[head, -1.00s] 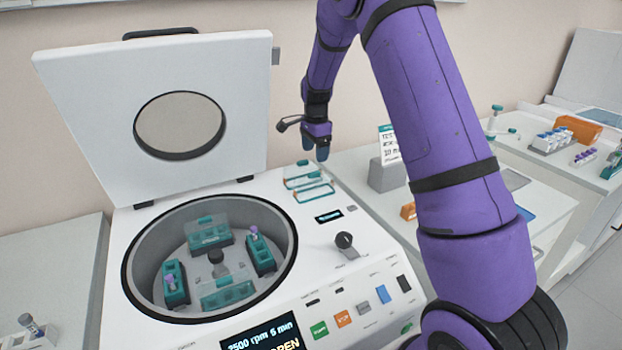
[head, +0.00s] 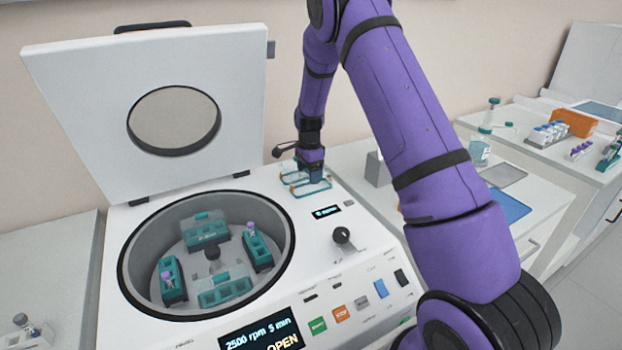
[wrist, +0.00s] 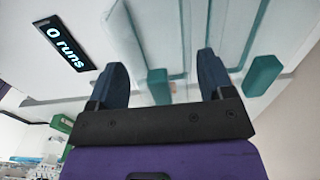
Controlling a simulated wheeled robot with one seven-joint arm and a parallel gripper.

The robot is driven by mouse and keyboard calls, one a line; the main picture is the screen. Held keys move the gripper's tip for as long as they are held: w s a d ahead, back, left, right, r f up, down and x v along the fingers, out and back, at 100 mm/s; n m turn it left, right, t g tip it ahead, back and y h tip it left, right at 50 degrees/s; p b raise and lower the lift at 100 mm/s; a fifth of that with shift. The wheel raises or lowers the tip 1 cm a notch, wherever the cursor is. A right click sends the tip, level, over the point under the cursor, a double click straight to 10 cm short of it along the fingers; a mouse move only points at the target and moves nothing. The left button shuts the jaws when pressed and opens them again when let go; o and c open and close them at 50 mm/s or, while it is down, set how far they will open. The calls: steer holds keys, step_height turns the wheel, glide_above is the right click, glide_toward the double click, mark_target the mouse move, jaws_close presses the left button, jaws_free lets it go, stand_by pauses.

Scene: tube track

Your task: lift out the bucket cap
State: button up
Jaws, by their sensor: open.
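Two clear caps with teal edges lie on the white deck right of the bowl: a rear cap (head: 287,168) and a front cap (head: 300,188). My gripper (head: 314,180) is low over their right end, partly hiding them. In the wrist view my gripper (wrist: 162,62) is open, and a teal tab (wrist: 158,86) shows between its fingers. Another teal tab (wrist: 262,75) is to the right of the right finger. I cannot tell whether the fingers touch the near tab. Inside the bowl, the back bucket (head: 207,230) and front bucket (head: 225,287) have clear covers.
The centrifuge lid (head: 60,90) stands open behind the bowl (head: 123,262). The left bucket (head: 172,285) and right bucket (head: 258,252) hold purple-capped tubes. A knob (head: 342,236) and display (head: 325,211) are on the deck near my gripper. A side bench on the right holds racks.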

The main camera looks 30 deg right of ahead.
step_height(320, 180, down, 2)
steer(key=shift+f, duration=0.2)
steer(key=shift+c, duration=0.4)
steer(key=c, duration=0.6)
steer(key=shift+r, duration=0.15)
steer(key=shift+r, duration=0.55)
steer(key=shift+s+a+r, duration=0.1)
steer(key=shift+s+r, duration=0.15)
steer(key=shift+r, duration=0.35)
steer(key=shift+s+r, duration=0.2)
steer(key=shift+r, duration=0.35)
steer(key=s+a, duration=0.1)
steer(key=s, duration=0.4)
steer(key=s+a+r, duration=0.1)
steer(key=s, duration=0.9)
steer(key=shift+a+r, duration=0.2)
steer(key=shift+a, duration=0.2)
